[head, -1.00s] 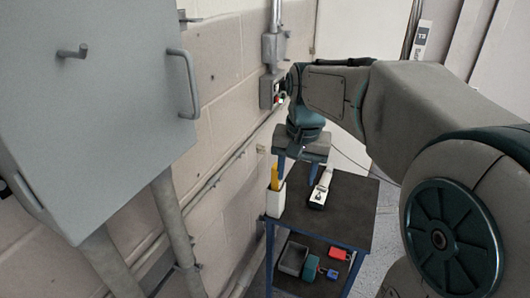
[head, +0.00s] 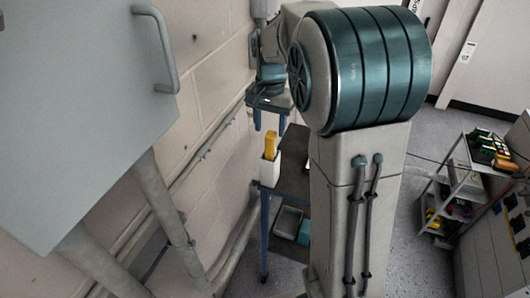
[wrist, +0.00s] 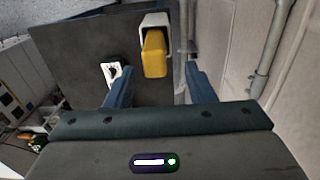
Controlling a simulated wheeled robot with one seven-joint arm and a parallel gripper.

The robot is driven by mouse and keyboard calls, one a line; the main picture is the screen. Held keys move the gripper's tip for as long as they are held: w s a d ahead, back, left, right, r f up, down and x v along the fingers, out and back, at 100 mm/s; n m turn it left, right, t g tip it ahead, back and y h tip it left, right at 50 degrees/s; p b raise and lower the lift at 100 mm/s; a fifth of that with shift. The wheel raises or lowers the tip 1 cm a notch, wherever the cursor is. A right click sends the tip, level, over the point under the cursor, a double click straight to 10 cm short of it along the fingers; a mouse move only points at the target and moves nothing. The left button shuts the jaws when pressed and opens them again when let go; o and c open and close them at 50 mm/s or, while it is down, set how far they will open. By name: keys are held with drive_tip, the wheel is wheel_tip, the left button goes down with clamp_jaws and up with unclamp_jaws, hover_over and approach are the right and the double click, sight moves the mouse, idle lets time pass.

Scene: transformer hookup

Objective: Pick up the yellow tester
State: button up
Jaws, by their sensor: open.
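The yellow tester (head: 270,146) stands upright in a white holder (head: 269,170) at the near left corner of the dark-topped cart. In the wrist view the tester (wrist: 154,54) pokes out of the white holder (wrist: 155,20), just beyond and between my fingers. My gripper (head: 270,122) is open and empty, pointing down above and behind the tester in the head view. Its two blue fingers also show in the wrist view (wrist: 158,88), spread apart. I see no contact between fingers and tester.
A white-and-black device (wrist: 112,74) lies on the cart top (wrist: 85,45) beside the holder. Bins sit on the lower shelf (head: 288,222). The wall, a pipe and a grey cabinet (head: 75,110) stand close on the left. Another cart (head: 465,185) is at the far right.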

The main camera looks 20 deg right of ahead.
sight(270, 159)
drive_tip(key=shift+s+f+p, duration=0.2)
drive_tip(key=shift+f, duration=1.15)
drive_tip(key=shift+s+f+p, duration=0.15)
drive_tip(key=shift+f+p, duration=0.05)
drive_tip(key=shift+f, duration=1.15)
drive_tip(key=c, duration=1.1)
